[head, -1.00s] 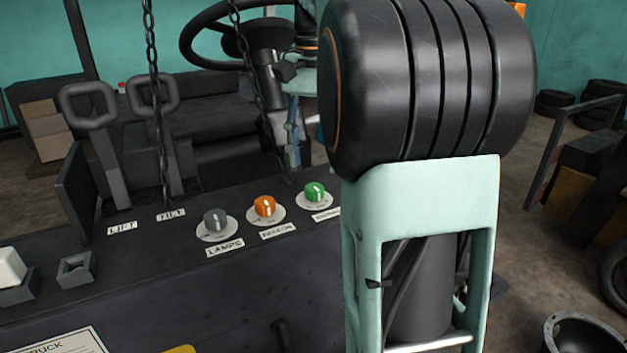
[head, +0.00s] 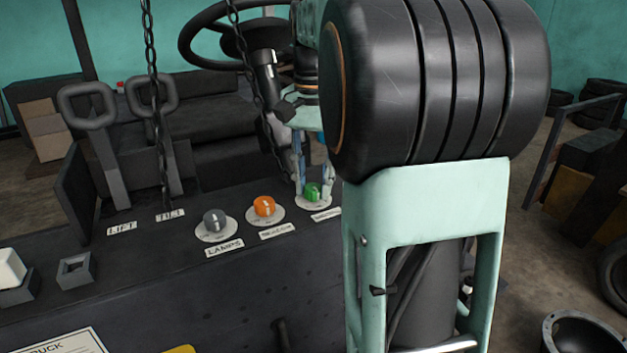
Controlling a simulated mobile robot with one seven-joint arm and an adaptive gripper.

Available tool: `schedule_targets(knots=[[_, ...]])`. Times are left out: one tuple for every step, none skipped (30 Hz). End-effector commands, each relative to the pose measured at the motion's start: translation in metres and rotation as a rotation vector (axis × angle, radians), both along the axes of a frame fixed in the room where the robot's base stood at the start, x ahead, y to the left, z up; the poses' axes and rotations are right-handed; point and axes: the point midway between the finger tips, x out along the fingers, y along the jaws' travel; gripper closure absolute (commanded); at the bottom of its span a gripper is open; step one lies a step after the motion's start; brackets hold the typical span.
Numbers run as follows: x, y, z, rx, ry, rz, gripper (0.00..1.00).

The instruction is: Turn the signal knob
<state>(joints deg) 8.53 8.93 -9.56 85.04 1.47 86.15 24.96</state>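Three round knobs on pale discs sit in a row on the dark console: a grey knob (head: 214,219) labelled LAMPS, an orange knob (head: 263,206) and a green knob (head: 312,192). The labels of the orange and green knobs are too blurred to read surely, so I cannot tell by name which is the signal knob. My gripper (head: 312,183) points down at the green knob, with its fingers apart on either side of it. I cannot see whether they touch it. My arm hides part of the area to the right of the green knob.
Two levers with loop handles (head: 88,106) stand at the left, above the LIFT and TILT labels. Chains (head: 153,90) hang over the console. The steering wheel (head: 205,45) is behind my gripper. A white rocker switch (head: 10,268) and a small square socket (head: 76,270) are at left.

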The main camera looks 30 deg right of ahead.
Motion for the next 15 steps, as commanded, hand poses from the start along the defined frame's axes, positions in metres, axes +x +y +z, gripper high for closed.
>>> schedule_targets(knots=[[0.0, 0.0, 0.0001, 0.0, 0.0, 0.0, 0.83], [0.0001, 0.0001, 0.0001, 0.0, 0.0, 0.0, 0.86], [0.0, 0.0, 0.0001, 0.0, 0.0, 0.0, 0.91], [0.0, 0.0, 0.0001, 0.0, 0.0, 0.0, 0.94], [0.0001, 0.0001, 0.0001, 0.0, 0.0, 0.0, 0.97], [0.0001, 0.0001, 0.0002, 0.0, 0.0, 0.0, 0.97], [0.0, 0.0, 0.0002, 0.0, 0.0, 0.001, 0.97], [0.0001, 0.0001, 0.0002, 0.0, 0.0, 0.002, 0.97], [0.0001, 0.0001, 0.0002, 0.0, 0.0, 0.005, 0.97], [0.0, 0.0, 0.0002, 0.0, 0.0, 0.008, 0.97], [0.0, 0.0, 0.0002, 0.0, 0.0, 0.012, 0.97], [0.0, 0.0, 0.0002, 0.0, 0.0, 0.02, 0.97], [0.0, 0.0, 0.0003, 0.0, 0.0, 0.028, 0.97], [0.0, 0.0, 0.0003, 0.0, 0.0, 0.038, 0.97], [0.0, 0.0, 0.0003, 0.0, 0.0, 0.053, 0.97]])
